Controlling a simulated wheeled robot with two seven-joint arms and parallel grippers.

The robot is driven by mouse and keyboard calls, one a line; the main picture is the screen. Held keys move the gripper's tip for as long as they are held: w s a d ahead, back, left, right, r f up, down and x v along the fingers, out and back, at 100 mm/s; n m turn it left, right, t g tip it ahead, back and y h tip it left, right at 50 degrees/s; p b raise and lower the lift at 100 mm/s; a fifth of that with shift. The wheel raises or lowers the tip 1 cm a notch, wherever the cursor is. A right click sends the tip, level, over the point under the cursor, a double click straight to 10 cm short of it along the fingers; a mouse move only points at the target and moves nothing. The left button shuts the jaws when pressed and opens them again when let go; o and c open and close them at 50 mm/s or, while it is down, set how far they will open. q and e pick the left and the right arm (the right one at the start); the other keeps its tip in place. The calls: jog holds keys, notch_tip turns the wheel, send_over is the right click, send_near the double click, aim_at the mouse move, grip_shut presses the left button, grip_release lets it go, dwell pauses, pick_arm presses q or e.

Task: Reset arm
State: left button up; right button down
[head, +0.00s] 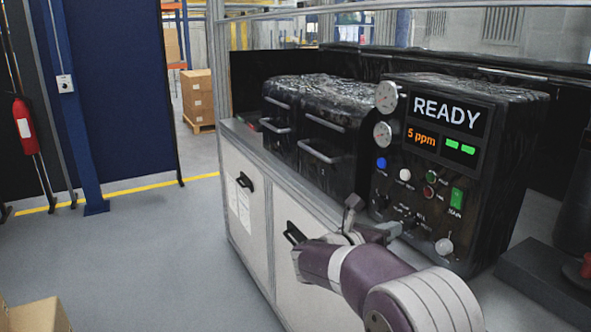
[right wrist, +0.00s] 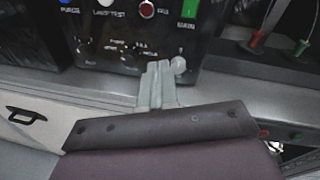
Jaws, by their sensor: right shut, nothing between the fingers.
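My right arm comes in from the lower right of the head view. Its gripper (head: 368,220) is in front of the black control box (head: 455,210), near its lower knobs. In the right wrist view the gripper's fingers (right wrist: 158,82) are together with nothing between them. They point at the box's lower front, close to a light-coloured knob (right wrist: 179,65); I cannot tell whether they touch it. The box's screen (head: 445,122) reads "READY" and "5 ppm" with two green bars. My left gripper is not in view.
Black cases with handles (head: 320,130) stand left of the box on a bench with white cabinet doors (head: 245,200). A dark block (head: 545,275) lies at the right. Cardboard boxes (head: 38,316) are at lower left. The grey floor (head: 160,255) left of the bench is clear.

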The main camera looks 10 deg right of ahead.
jog(key=w+a+f+n+t+y, duration=0.2)
jog(key=a+f+n+y, duration=0.25)
jog(key=n, duration=0.65)
jog(key=w+a+f+n+t+y, duration=0.25)
jog(key=a+n+y, duration=0.35)
jog(key=n, duration=0.5)
jog(key=s+a+f+n+g+y+p, duration=0.1)
jog(key=s+a+f+n+g+y, duration=0.25)
jog(key=s+f+n, duration=0.5)
jog(key=s+d+f+n+g+p, duration=0.1)
jog(key=s+d+n+g, duration=0.2)
jog(key=s+n, duration=0.4)
jog(key=s+d+f+n+g+p, duration=0.1)
jog(key=s+d+n+g, duration=0.2)
jog(key=s, duration=1.3)
jog(key=n+g, duration=0.2)
jog(key=n, duration=0.2)
jog(key=shift+s+d+f+n+y, duration=0.15)
jog(key=shift+d+f+n+y, duration=0.05)
jog(key=shift+f+n+y, duration=0.15)
